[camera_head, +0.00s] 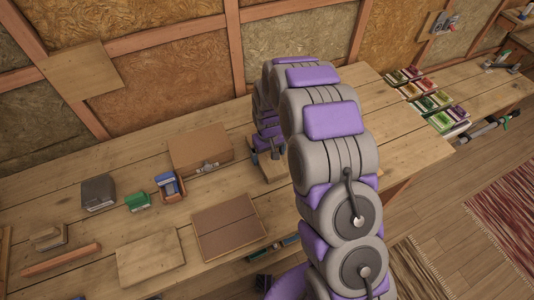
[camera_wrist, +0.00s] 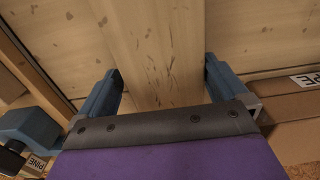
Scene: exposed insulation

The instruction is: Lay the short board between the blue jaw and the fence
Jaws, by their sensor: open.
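In the wrist view my gripper (camera_wrist: 161,85) is open, with one blue-grey finger on each side of a pale, dark-flecked board (camera_wrist: 158,45). I cannot tell whether the fingers touch this board or whether it is the short board. A blue block with a dark knob (camera_wrist: 32,125) shows at the left edge and may be the blue jaw. A brown wooden strip (camera_wrist: 32,80) runs slantwise above it; I cannot tell if it is the fence. In the head view my arm mostly hides the gripper, and a small wooden piece (camera_head: 273,169) shows below it.
The workbench (camera_head: 110,230) holds a brown case (camera_head: 200,148), a flat brown box (camera_head: 229,226), a pale board (camera_head: 150,259), a dark block (camera_head: 98,192) and a reddish stick (camera_head: 62,260). Several coloured packets (camera_head: 428,103) lie at the right. Bare bench shows between them.

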